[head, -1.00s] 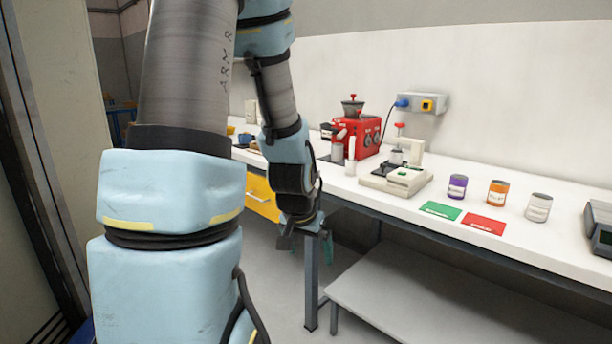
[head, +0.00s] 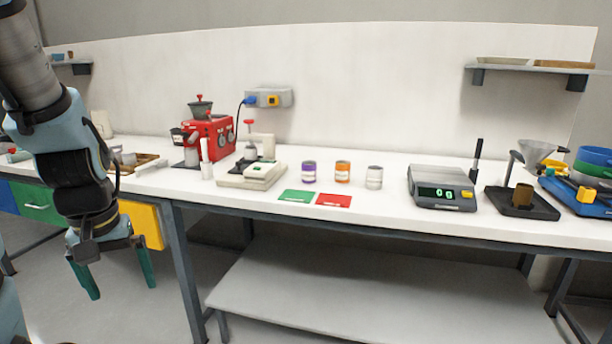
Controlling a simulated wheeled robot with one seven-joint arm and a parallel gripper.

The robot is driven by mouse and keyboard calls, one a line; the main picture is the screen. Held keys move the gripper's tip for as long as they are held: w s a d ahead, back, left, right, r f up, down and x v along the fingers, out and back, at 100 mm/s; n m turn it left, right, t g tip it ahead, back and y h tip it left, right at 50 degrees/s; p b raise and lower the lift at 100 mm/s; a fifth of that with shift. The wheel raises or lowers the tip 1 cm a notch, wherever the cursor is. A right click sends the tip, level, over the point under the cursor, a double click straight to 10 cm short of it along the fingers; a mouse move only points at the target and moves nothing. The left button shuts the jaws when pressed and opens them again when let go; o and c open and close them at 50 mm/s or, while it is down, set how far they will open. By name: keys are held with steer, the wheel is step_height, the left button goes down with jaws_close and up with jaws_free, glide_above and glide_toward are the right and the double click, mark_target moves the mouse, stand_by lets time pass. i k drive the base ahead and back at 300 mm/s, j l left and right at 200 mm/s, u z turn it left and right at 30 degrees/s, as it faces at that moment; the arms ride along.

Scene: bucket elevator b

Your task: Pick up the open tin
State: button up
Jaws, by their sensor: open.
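Three small tins stand in a row on the white bench top (head: 420,205): a purple-banded tin (head: 309,172), an orange-banded tin (head: 342,173) and a pale grey tin (head: 374,178). They are upright and apart from one another. I cannot tell from here which one is open. My gripper (head: 120,284) hangs at the left, in front of the bench and below its top, with its green fingers spread and pointing down. Nothing is between the fingers. The tins are well to the right of it.
A green card (head: 297,196) and a red card (head: 333,201) lie before the tins. A red grinder (head: 210,135) and a pale press (head: 254,172) stand left of them, a scale (head: 441,188) right. The bench's front edge lies between my gripper and the tins.

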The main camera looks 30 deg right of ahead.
mark_target(309, 168)
steer(key=i+l+z, duration=0.1)
steer(key=i+l, duration=1.2)
steer(key=l, duration=0.1)
